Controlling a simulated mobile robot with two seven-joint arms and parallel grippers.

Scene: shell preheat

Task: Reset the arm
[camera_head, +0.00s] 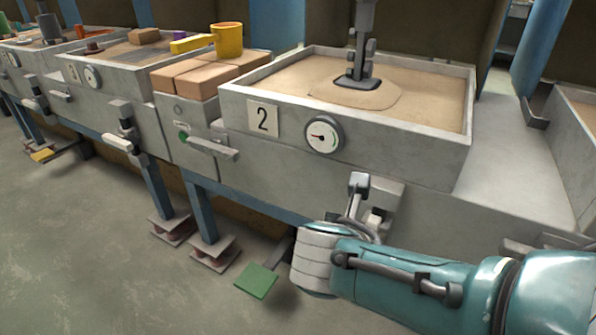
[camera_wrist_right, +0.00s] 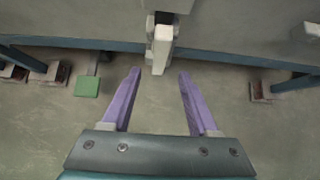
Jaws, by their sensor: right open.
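My right gripper (camera_wrist_right: 158,72) is open, its two purple fingers spread apart in the right wrist view. The pale end of a lever handle (camera_wrist_right: 161,50) shows ahead of the gap between the fingertips; I see no contact and cannot tell the depth. In the head view, my right arm comes in from the right, and its pale wrist sits just below the grey lever (camera_head: 358,186) on the front of station 2. My wrist and forearm cover part of this lever, and the fingers cannot be made out there. My left gripper is not in view.
Station 2's sand-filled box (camera_head: 345,128) has a dial gauge (camera_head: 324,135) in front and a metal fitting standing in the sand. Bricks (camera_head: 205,76) and a yellow mug (camera_head: 227,40) stand left. A green pedal (camera_head: 257,281) is below. The floor in front is clear.

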